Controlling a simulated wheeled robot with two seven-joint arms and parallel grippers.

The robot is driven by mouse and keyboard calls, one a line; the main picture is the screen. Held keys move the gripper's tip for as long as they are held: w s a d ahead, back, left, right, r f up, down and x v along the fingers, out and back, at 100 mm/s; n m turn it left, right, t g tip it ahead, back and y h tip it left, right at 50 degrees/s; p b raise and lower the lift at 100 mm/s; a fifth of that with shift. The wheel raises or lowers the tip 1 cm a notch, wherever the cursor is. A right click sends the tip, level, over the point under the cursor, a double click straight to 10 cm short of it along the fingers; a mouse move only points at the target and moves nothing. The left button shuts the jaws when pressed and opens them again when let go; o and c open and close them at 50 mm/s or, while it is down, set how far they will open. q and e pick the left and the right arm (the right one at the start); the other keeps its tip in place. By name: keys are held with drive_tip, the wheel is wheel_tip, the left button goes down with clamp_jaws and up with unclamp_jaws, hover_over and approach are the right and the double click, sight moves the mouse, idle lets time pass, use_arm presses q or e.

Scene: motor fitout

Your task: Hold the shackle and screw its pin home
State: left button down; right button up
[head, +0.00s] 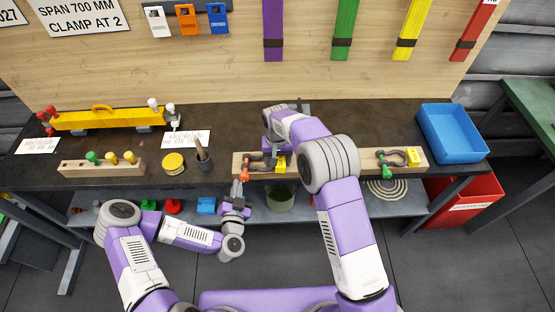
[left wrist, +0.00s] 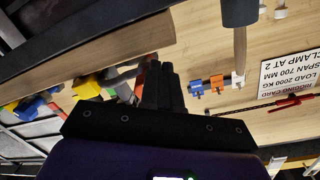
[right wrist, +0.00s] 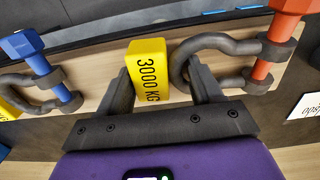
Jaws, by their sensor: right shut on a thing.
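The grey shackle (right wrist: 182,60) with an orange pin (right wrist: 272,55) lies on the wooden board beside a yellow 3000 KG block; its orange pin head also shows in the head view (head: 244,174). My right gripper (right wrist: 158,75) is shut on the shackle's bow, with one finger inside the bow and the yellow block (right wrist: 148,68) also between the fingers. How far the pin is threaded I cannot tell. My left gripper (head: 237,190) is close below the orange pin at the bench's front edge; its fingers (left wrist: 160,85) look shut and empty.
A shackle with a blue pin (right wrist: 45,70) is beside the held one; one with a green pin (head: 387,172) is further right. A blue bin (head: 453,133), a tool cup (head: 203,158) and a yellow tin (head: 173,163) stand on the bench.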

idle(0.4)
use_arm(q)
drive_tip(key=s+a, duration=0.1)
drive_tip(key=s, duration=0.5)
idle(0.4)
drive_tip(key=d+n, duration=0.5)
drive_tip(key=n, duration=0.7)
drive_tip(key=w, duration=0.6)
drive_tip(key=shift+d+r, duration=0.15)
drive_tip(key=shift+d, duration=0.25)
drive_tip(key=shift+a+r, duration=0.2)
drive_tip(key=shift+r, duration=0.05)
